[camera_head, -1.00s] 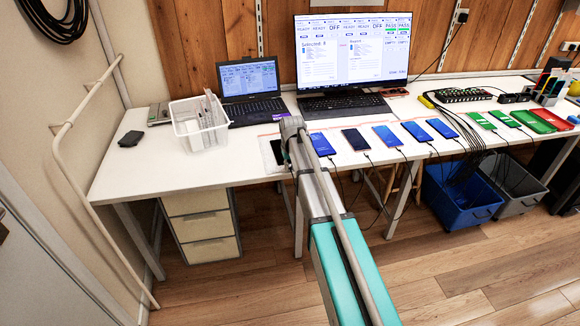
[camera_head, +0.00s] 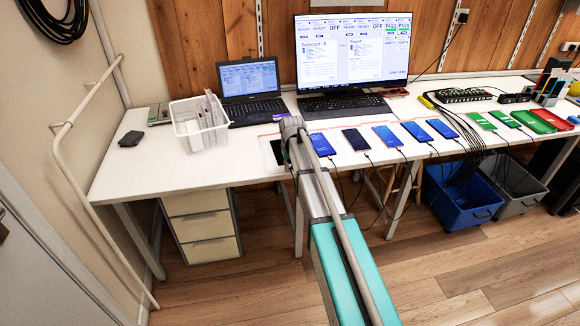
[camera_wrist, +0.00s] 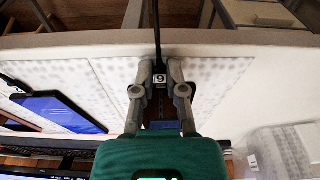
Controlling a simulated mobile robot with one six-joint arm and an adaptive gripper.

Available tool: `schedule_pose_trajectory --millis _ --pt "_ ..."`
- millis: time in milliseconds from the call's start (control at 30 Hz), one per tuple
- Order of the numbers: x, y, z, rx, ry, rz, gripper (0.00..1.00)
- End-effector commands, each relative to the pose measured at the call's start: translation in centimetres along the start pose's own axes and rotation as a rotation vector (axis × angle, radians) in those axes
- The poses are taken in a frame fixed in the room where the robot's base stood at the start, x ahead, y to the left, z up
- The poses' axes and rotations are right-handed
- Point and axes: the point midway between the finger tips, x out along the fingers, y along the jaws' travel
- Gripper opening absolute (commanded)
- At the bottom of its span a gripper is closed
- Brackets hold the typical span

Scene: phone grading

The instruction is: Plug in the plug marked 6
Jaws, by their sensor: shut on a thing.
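My gripper (camera_wrist: 160,90) is shut on a plug with a white number tag (camera_wrist: 160,80) in the wrist view. The tag looks like a 9 in this upside-down view, so it reads as 6. A black cable (camera_wrist: 157,35) runs from the plug over the table edge. A dark phone (camera_wrist: 162,126) lies under my gripper, mostly hidden; its edge shows left of my arm in the head view (camera_head: 268,152). I cannot tell whether the plug touches the phone's port. My gripper itself is mostly hidden behind my arm in the head view.
A blue-screen phone (camera_head: 322,145) lies just right of my arm, with several more phones along the front edge. A white basket (camera_head: 187,128) stands left, before the laptop (camera_head: 250,88). The monitor (camera_head: 352,50) stands behind. Cables hang off the front edge near bins (camera_head: 455,205).

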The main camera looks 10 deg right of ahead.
Motion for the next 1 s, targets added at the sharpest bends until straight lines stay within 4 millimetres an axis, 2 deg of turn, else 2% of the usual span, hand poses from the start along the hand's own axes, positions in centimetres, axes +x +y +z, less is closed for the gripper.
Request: schedule_pose_trajectory --millis 33,233,667,1000 --pt "0.0 0.0 0.0 0.000 0.000 0.000 0.18" --pt "0.0 0.0 0.0 0.000 0.000 0.000 0.55" --pt "-0.1 0.0 0.0 0.000 0.000 0.000 0.56" --pt "-1.5 0.0 0.1 0.000 0.000 0.000 0.56"
